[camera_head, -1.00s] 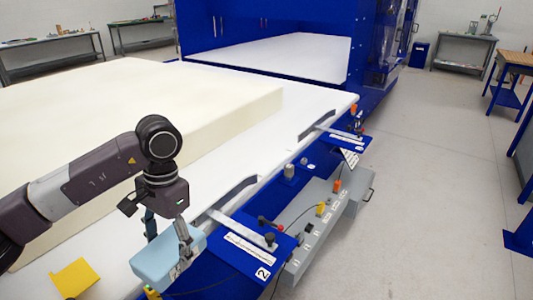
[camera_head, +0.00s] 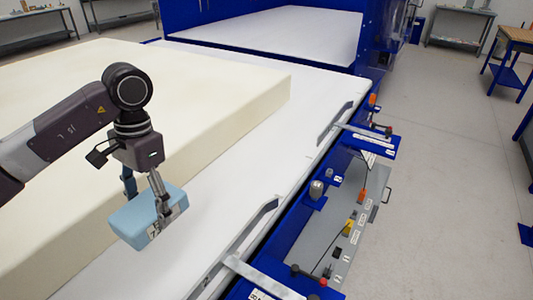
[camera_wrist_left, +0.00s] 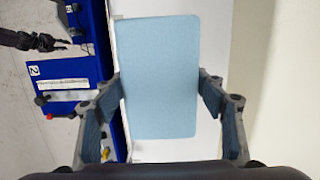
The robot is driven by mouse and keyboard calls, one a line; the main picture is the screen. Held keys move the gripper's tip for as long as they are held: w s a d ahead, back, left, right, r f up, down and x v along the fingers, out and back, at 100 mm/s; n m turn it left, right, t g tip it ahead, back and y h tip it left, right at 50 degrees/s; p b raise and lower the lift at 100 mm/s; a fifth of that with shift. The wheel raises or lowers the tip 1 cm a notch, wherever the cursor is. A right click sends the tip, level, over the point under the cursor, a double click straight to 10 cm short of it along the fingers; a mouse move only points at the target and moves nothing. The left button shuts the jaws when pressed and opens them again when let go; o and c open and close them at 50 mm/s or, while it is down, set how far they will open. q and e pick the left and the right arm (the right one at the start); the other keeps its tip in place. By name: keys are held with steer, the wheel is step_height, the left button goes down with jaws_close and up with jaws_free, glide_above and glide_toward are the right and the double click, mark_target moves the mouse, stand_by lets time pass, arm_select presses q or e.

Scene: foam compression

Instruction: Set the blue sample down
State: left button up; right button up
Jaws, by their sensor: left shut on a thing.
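The blue sample (camera_head: 133,221) is a light blue foam block with a dark marking on its near end. My left gripper (camera_head: 146,208) is shut on it, one finger on each side, with the block below the palm. In the head view the block appears over the white table top (camera_head: 228,165), beside the cream foam slab. In the left wrist view the sample (camera_wrist_left: 160,75) fills the middle between the two fingers (camera_wrist_left: 163,108). Whether its underside touches the table is hard to tell. My right gripper is not in the head view; a dark gripper-like shape shows at the wrist view's upper left.
The big cream foam slab (camera_head: 190,85) lies left of the bare white strip. Metal brackets (camera_head: 240,230) and a blue rail with knobs (camera_head: 318,190) line the table's right edge. A grey control box (camera_head: 362,215) hangs beyond it. White table is clear ahead.

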arm_select(q)
steer(key=shift+s+d+r, duration=0.4)
steer(key=shift+s+f, duration=0.25)
steer(key=shift+f, duration=0.85)
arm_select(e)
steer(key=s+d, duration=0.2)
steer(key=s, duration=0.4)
arm_select(q)
steer(key=f, duration=0.4)
steer(key=f+p, duration=0.1)
steer(key=f, duration=0.8)
steer(key=shift+w+a+p, duration=0.15)
steer(key=shift+w+p, duration=0.1)
steer(key=shift+p, duration=0.15)
steer(key=shift+f, duration=0.5)
step_height(320, 180, down, 3)
steer(key=shift+f+p, duration=0.2)
steer(key=shift+p, duration=0.25)
steer(key=shift+f, duration=0.3)
steer(key=o, duration=0.9)
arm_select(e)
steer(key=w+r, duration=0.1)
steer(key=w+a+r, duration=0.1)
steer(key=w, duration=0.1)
